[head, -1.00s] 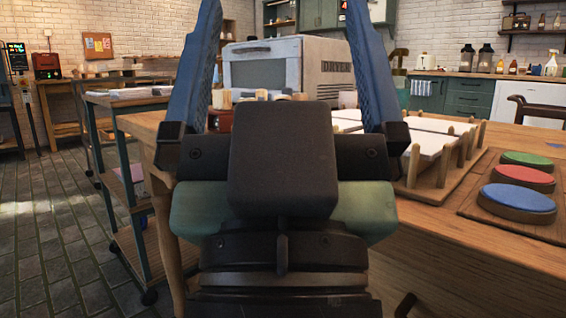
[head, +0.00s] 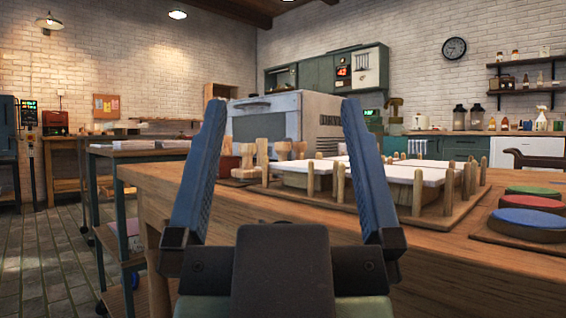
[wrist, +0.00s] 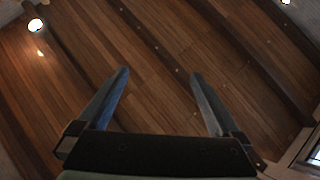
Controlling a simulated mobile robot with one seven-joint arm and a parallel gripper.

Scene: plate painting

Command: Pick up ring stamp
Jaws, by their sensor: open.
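My gripper (head: 283,105) points upward in front of the head camera, its two blue fingers wide apart with nothing between them. It also shows open in the wrist view (wrist: 160,75), against the wooden ceiling. Several wooden stamps (head: 262,158) stand in a group on the wooden table (head: 440,225), beyond the gripper and between its fingers in the picture. Their undersides are hidden, so I cannot tell which is the ring stamp. The gripper touches none of them.
A pegged wooden rack (head: 330,200) with white-topped blocks stands right of the stamps. Green, red and blue pads (head: 527,222) lie at the table's right. A grey boxy appliance (head: 320,120) stands behind. A shelf cart (head: 115,200) stands left of the table, with open floor beyond.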

